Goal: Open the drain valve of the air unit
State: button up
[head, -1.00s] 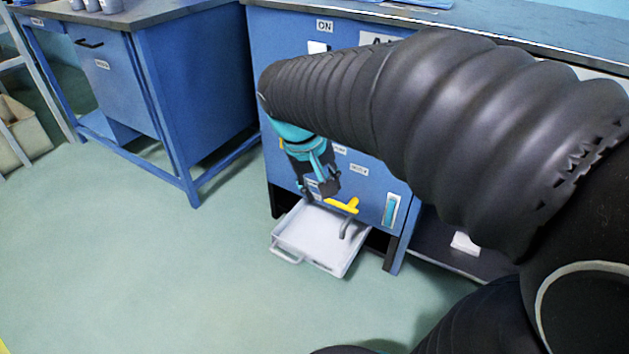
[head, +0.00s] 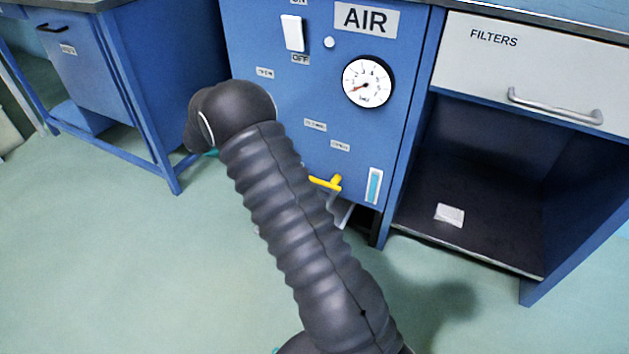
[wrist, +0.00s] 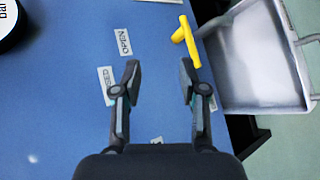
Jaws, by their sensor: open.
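The yellow valve handle (head: 325,183) is low on the front of the blue air unit (head: 290,100), its bar lying roughly level. In the wrist view the handle (wrist: 193,45) is just beyond the right fingertip and apart from it. My gripper (wrist: 160,64) is open and empty, facing the blue panel. An OPEN label (wrist: 125,41) and a label that seems to read CLOSED (wrist: 106,85) lie near the left finger. In the head view my arm hides the gripper and part of the handle's surroundings.
A pale metal tray (wrist: 260,55) lies below the valve, mostly hidden in the head view. The panel carries a rocker switch (head: 293,33), gauge (head: 367,82) and level window (head: 374,186). A FILTERS drawer (head: 520,70) is right, over an open shelf. Floor is clear at left.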

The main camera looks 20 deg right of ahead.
jog(key=w+a+f+h, duration=0.1)
jog(key=w+f+h, duration=0.1)
jog(key=f, duration=0.5)
jog(key=w+f+h, duration=0.2)
jog(key=w+f, duration=0.1)
jog(key=f, duration=0.4)
jog(key=shift+t, duration=0.3)
jog(key=x, duration=1.3)
jog(key=shift+s+d+r+p, duration=0.15)
jog(key=shift+s+d+p, duration=0.1)
jog(key=shift+s+p, duration=0.05)
grip_shut()
